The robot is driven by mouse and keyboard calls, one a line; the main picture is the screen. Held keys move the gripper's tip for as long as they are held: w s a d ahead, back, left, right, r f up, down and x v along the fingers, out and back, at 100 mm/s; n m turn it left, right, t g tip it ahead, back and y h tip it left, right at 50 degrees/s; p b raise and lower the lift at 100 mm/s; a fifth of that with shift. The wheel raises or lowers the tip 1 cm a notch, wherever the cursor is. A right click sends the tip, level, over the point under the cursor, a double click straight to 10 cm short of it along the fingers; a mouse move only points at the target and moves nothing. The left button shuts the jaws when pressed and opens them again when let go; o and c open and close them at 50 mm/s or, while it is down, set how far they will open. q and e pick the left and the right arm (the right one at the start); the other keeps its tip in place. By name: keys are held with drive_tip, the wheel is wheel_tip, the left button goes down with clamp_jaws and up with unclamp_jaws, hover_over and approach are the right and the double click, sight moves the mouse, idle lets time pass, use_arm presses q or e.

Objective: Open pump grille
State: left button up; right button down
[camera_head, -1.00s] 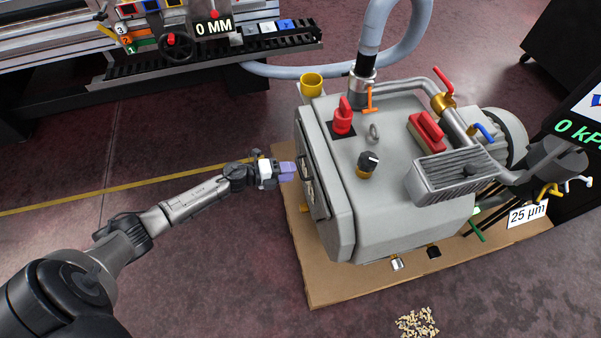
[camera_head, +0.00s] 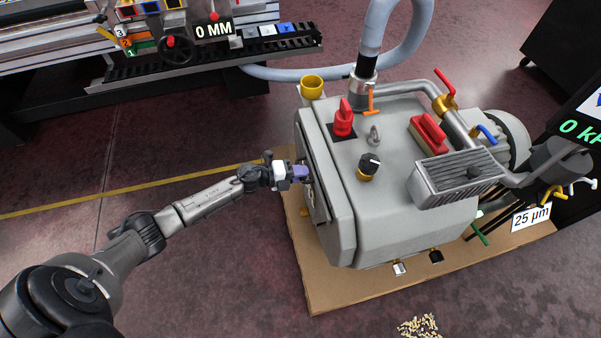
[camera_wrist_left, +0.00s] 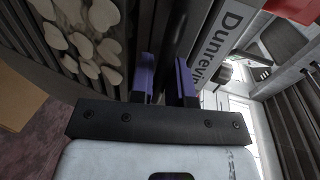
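The grey pump (camera_head: 400,140) stands on a board on the floor in the head view. Its grille (camera_head: 316,190) is on the pump's left face, seen edge-on and looking closed against the body. My left gripper (camera_head: 302,172) is at this face. In the left wrist view its purple fingers (camera_wrist_left: 166,82) are apart, one on each side of a dark upright bar (camera_wrist_left: 174,35), seemingly the grille handle. I cannot tell whether they touch it. The slatted grille (camera_wrist_left: 65,45) with pale pieces shows left of the fingers. My right gripper is not in view.
A red-handled valve (camera_head: 343,118), a black knob (camera_head: 369,164) and a yellow cup (camera_head: 312,86) are on top of the pump. The brown board (camera_head: 345,290) lies under it. Pale chips (camera_head: 419,326) lie on the floor in front. Open floor lies left of the pump.

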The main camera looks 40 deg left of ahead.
use_arm(q)
clamp_jaws()
